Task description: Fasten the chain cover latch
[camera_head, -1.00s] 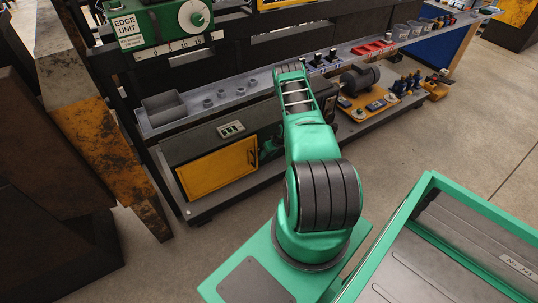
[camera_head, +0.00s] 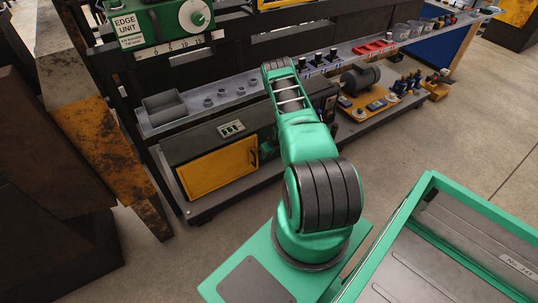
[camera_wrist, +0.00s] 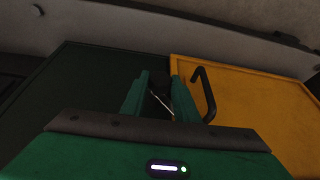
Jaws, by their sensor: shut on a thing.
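The yellow chain cover (camera_head: 217,170) sits closed in the front of the low dark machine. In the wrist view, the yellow cover (camera_wrist: 245,110) fills the right side, with a black bar handle (camera_wrist: 206,92) near its edge beside a dark green panel. My gripper (camera_wrist: 160,82) is at the seam between panel and cover. Its two green fingers are shut on a thin, pale metal piece (camera_wrist: 159,102), apparently the latch; its far end is dark and hard to make out. In the head view only a bit of my gripper (camera_head: 267,150) shows by the cover's right edge.
A grey shelf (camera_head: 240,97) with cups and a bin runs above the machine. A motor (camera_head: 360,79) and small parts stand to the right. A rusty yellow post (camera_head: 100,140) stands left. Open floor (camera_head: 440,130) lies right.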

